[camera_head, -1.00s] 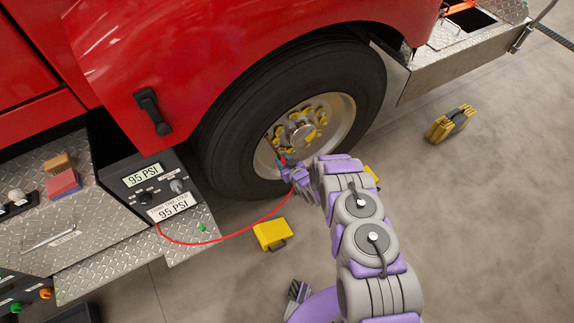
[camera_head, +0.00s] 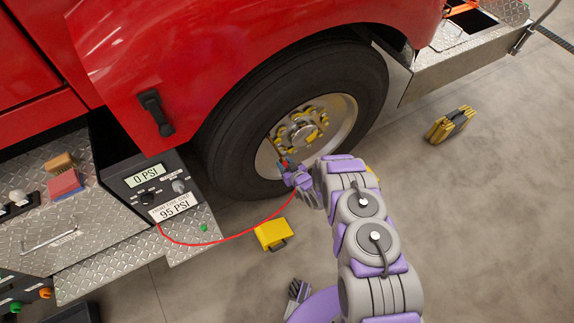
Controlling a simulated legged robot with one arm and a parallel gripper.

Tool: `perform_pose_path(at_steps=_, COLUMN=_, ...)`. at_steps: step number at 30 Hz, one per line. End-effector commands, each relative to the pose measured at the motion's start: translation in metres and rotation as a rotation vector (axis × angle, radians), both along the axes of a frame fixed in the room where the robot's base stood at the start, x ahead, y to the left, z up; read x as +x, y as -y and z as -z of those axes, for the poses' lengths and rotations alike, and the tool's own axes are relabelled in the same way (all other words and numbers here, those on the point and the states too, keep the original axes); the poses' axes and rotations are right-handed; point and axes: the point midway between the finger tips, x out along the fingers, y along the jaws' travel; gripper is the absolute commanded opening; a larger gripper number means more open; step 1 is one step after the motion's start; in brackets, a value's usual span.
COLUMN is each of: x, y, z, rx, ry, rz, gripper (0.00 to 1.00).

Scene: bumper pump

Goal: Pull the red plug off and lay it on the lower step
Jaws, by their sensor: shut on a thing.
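The red plug (camera_head: 284,161) shows as a small red piece at my gripper (camera_head: 287,167), in front of the lower left part of the wheel hub. My gripper is shut on it. A thin red hose (camera_head: 240,234) runs from my gripper down to the pump panel (camera_head: 150,185) at the left. The panel's upper display reads 0 PSI and the lower label reads 95 PSI. The lower step (camera_head: 110,262) is the diamond-plate ledge below the panel, with a small green piece (camera_head: 203,227) on it. The exact contact at the fingertips is too small to see.
The truck's tyre (camera_head: 235,165) and red fender (camera_head: 230,50) stand close behind my gripper. A sponge and a brush lie on the upper step (camera_head: 60,225).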

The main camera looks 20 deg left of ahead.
Motion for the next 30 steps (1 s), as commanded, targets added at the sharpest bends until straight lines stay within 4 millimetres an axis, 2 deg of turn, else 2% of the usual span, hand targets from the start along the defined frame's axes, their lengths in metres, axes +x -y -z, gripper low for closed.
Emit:
perform_pose_path(at_steps=6, x=-0.005, y=0.011, z=-0.001, rx=0.001, ry=-0.004, rz=0.004, gripper=0.00)
perform_pose_path(at_steps=30, x=-0.022, y=0.033, z=-0.001, rx=0.000, ry=-0.003, rz=0.006, gripper=0.00)
